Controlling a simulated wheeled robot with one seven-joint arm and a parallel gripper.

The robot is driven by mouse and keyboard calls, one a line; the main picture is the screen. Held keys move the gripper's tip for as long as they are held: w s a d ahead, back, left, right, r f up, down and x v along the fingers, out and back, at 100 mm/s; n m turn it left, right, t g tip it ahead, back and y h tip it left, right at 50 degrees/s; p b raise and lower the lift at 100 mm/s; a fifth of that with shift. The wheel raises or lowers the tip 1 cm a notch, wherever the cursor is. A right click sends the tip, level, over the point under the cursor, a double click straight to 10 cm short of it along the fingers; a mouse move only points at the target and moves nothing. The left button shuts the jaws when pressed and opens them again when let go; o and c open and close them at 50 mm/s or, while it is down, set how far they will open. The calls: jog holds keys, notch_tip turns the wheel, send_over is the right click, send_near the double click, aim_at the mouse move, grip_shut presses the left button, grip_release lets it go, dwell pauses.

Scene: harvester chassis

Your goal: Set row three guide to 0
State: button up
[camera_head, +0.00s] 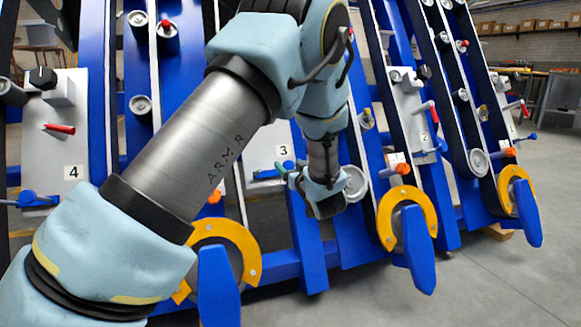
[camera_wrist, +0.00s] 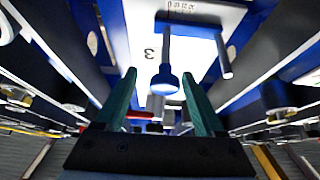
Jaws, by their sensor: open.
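The row three plate (camera_head: 267,160) is white with a "3" label (camera_head: 283,151), partly hidden behind my arm in the head view. A blue part (camera_head: 268,174) sits at the plate's lower end. In the wrist view the plate (camera_wrist: 143,40) shows its label upside down, with a small marked scale (camera_wrist: 181,8) near the top edge. A grey rod with a round blue knob (camera_wrist: 165,83) points toward me, appearing between my fingertips. My gripper (camera_wrist: 159,76) has two teal fingers, open, with no visible contact with the knob.
A grey rod (camera_wrist: 224,58) stands right of the knob, and a red handle (camera_wrist: 140,114) lies beyond the left finger. Yellow rings with blue paddles (camera_head: 415,245) stand low in front. Row four's plate (camera_head: 68,120) is left; row two's (camera_head: 410,110) is right. Open floor lies right.

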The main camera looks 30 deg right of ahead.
jog(key=s+a+p, duration=0.1)
jog(key=s+p, duration=0.3)
jog(key=s, duration=0.6)
jog(key=shift+s, duration=0.4)
jog(key=shift+a, duration=0.1)
